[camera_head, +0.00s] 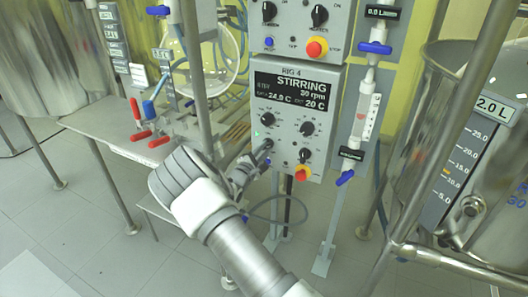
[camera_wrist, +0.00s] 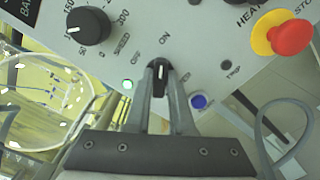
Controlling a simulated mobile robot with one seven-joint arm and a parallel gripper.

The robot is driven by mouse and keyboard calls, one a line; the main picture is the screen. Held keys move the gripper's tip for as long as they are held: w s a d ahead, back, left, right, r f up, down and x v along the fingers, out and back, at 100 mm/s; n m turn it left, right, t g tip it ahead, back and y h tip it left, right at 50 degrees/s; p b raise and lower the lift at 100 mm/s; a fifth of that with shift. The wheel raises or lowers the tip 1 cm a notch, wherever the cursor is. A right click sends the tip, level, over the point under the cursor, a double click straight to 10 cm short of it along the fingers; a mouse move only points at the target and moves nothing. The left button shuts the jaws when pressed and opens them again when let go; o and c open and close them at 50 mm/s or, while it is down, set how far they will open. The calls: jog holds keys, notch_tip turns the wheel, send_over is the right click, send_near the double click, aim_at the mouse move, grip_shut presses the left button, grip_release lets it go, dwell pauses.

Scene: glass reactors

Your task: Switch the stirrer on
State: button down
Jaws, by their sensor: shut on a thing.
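The control box (camera_head: 292,118) reads "RIG 4 STIRRING" and 30 rpm on its black display (camera_head: 291,91). My gripper (camera_wrist: 160,86) is shut on the small black OFF/ON switch knob (camera_wrist: 161,68), one finger on each side. The knob's white line points up towards ON, with OFF to its upper left. A green lamp (camera_wrist: 127,84) glows left of the knob and also shows in the head view (camera_head: 257,133). In the head view my gripper (camera_head: 262,152) reaches the panel's lower left, and its fingers partly hide the knob.
A black speed dial (camera_wrist: 88,25) is at upper left of the knob. A blue button (camera_wrist: 199,102) lies close by my right finger. A red stop button (camera_wrist: 290,36) on yellow is farther right. Glass tubing with blue taps (camera_head: 375,48) hangs beside the box.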

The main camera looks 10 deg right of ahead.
jog(key=shift+m, duration=0.4)
jog(key=c, duration=0.8)
grip_release()
jog(key=p+v, duration=0.3)
jog(key=v, duration=1.4)
jog(key=shift+s+a, duration=0.15)
jog(key=shift+s, duration=0.05)
